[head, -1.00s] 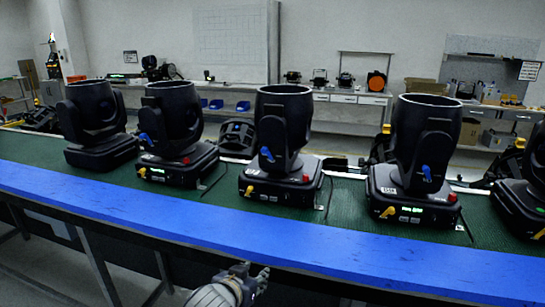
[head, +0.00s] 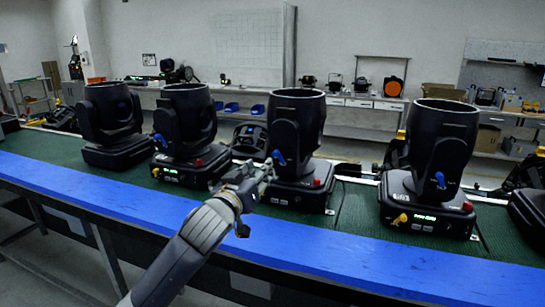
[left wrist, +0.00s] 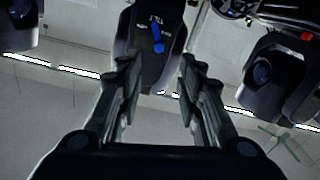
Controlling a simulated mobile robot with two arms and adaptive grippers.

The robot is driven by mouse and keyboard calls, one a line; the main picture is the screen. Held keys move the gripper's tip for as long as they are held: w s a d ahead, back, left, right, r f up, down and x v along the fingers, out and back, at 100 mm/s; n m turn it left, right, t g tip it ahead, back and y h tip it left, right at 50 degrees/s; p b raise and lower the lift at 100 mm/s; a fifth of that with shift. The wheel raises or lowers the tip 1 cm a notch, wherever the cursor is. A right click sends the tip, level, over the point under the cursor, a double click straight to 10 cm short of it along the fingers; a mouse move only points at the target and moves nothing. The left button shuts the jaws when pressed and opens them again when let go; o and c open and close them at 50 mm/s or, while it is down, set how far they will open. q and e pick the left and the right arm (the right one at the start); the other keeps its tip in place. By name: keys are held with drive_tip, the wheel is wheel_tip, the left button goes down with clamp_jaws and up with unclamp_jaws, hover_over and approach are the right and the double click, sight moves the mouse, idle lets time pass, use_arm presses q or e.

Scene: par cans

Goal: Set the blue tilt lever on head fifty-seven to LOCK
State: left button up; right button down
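Several black moving heads stand in a row on the bench, each with a blue lever on its yoke arm. My left gripper (head: 262,174) is in front of the middle head (head: 296,120), just below and left of its blue tilt lever (head: 279,157). The left wrist view shows this lever (left wrist: 157,38) beneath the lettering TILT, beyond the gap between the fingers. My left gripper (left wrist: 158,70) is open and empty there, apart from the lever. The small lettering beside the lever and the head numbers are too small to read. My right gripper is out of view.
Another head (head: 438,140) with a blue lever (head: 440,180) stands to the right, and one (head: 185,115) to the left. The bench has a green mat (head: 350,212) and a blue front edge (head: 400,265). My left gripper hides part of the middle head's base.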

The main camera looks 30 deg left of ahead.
sight(274, 154)
use_arm(q)
drive_tip(key=p+x, duration=0.2)
drive_tip(key=x, duration=0.6)
drive_tip(key=shift+w, duration=0.3)
drive_tip(key=shift+x, duration=1)
drive_tip(key=shift+d, duration=0.1)
drive_tip(key=shift+c, duration=0.3)
clamp_jaws()
